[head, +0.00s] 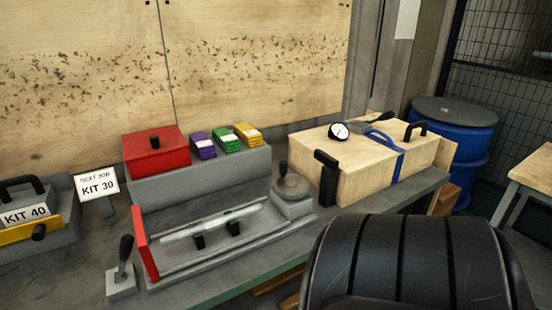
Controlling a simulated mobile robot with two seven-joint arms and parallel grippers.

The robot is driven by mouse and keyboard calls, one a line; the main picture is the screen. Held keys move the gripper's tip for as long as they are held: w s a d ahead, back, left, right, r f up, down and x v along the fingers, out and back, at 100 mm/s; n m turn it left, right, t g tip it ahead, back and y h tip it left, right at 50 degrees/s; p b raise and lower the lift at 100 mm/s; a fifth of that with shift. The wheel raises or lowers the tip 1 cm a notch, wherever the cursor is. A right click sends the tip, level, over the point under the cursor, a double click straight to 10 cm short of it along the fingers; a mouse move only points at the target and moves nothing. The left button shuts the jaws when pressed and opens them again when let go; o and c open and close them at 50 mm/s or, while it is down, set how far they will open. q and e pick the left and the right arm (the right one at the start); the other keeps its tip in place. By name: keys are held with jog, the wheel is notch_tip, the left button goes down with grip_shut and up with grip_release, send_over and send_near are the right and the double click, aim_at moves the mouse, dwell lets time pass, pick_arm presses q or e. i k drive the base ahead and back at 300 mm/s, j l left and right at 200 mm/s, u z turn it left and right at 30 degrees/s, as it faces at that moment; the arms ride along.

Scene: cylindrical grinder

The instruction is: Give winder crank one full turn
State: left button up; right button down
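What looks like the winder crank (290,188) is a round grey disc on a square grey block, at the right end of the grinder fixture. An upright black handle (283,169) stands at the disc's far left side. Nothing touches the crank. A second black-handled lever (124,255) stands on a small grey base (121,286) at the fixture's front left. A light rod (212,222) lies along the fixture beside a red end plate (146,245). Neither of my grippers is in view.
A red box (155,151) and several coloured packs (226,141) sit on the grey step behind the fixture. A wooden case (373,172) with a dial gauge (339,131) stands right of the crank. A KIT 30 sign (97,185) and KIT 40 case (30,213) are left.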

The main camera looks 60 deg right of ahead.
aim_at(289, 186)
jog(key=z, duration=1.65)
jog(key=i+l+z, duration=0.1)
